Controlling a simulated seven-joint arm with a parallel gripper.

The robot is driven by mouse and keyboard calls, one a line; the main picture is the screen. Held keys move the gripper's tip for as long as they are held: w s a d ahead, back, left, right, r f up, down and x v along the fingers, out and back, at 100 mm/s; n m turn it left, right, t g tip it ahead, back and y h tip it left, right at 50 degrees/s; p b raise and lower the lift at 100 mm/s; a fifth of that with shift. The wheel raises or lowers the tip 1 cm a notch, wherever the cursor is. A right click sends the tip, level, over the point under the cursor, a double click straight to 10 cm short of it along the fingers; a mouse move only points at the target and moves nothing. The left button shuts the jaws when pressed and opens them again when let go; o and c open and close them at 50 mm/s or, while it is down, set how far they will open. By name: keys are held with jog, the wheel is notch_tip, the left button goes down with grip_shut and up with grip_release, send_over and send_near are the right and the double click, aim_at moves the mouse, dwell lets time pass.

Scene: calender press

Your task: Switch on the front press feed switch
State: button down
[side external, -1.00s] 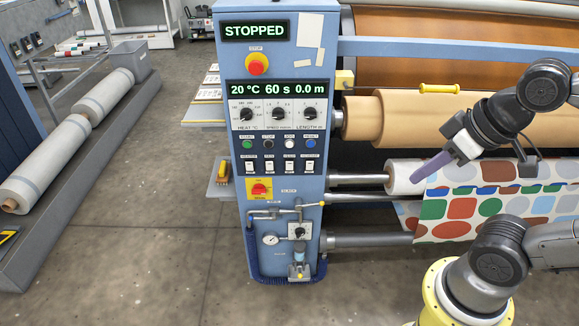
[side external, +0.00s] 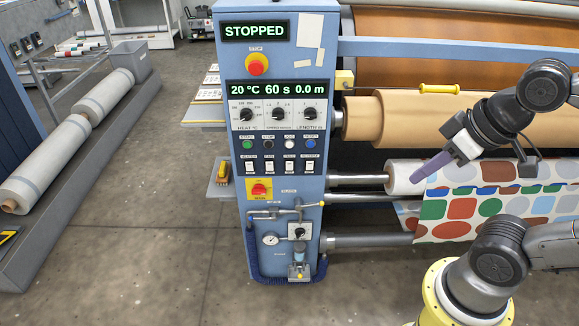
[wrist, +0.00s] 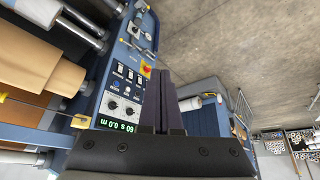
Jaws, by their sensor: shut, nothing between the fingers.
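The blue control panel (side external: 285,210) stands left of my arm. A row of several small white rocker switches (side external: 290,166) runs across it below the coloured push buttons (side external: 290,144). Their labels are too small to tell surely which one is the press feed switch. My gripper (side external: 416,173), with purple fingers, is shut and empty. It is right of the panel, by the end of the patterned fabric roll, apart from the switches. In the wrist view the closed fingers (wrist: 160,73) point upward, with the panel (wrist: 105,82) turned sideways to their left.
The display (side external: 255,31) reads STOPPED. Three dials (side external: 278,114), a red stop button (side external: 257,64) and a red-yellow main switch (side external: 259,189) are on the panel. Rollers and the patterned fabric (side external: 480,195) extend right of it. The floor (side external: 150,240) left of the panel is clear.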

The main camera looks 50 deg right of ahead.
jog(key=w+r+m+t, duration=0.1)
jog(key=w+r+t, duration=0.3)
jog(key=w+r, duration=0.3)
jog(key=w+r+t, duration=0.3)
jog(key=w+r, duration=0.1)
jog(key=w, duration=0.5)
jog(key=w+d+f+m+t, duration=0.15)
jog(key=w+t, duration=0.25)
jog(key=w, duration=1.3)
jog(key=w+d+f+m+h, duration=0.1)
jog(key=w+f, duration=0.3)
jog(key=f, duration=0.4)
jog(key=w+d+f+h, duration=0.1)
jog(key=w+f, duration=0.3)
jog(key=f, duration=0.4)
jog(key=s+f+g, duration=0.1)
jog(key=s+f, duration=0.2)
jog(key=f, duration=0.9)
jog(key=s+d+f+g, duration=0.1)
jog(key=s+f+g, duration=0.1)
jog(key=f, duration=1.1)
jog(key=shift+s, duration=0.65)
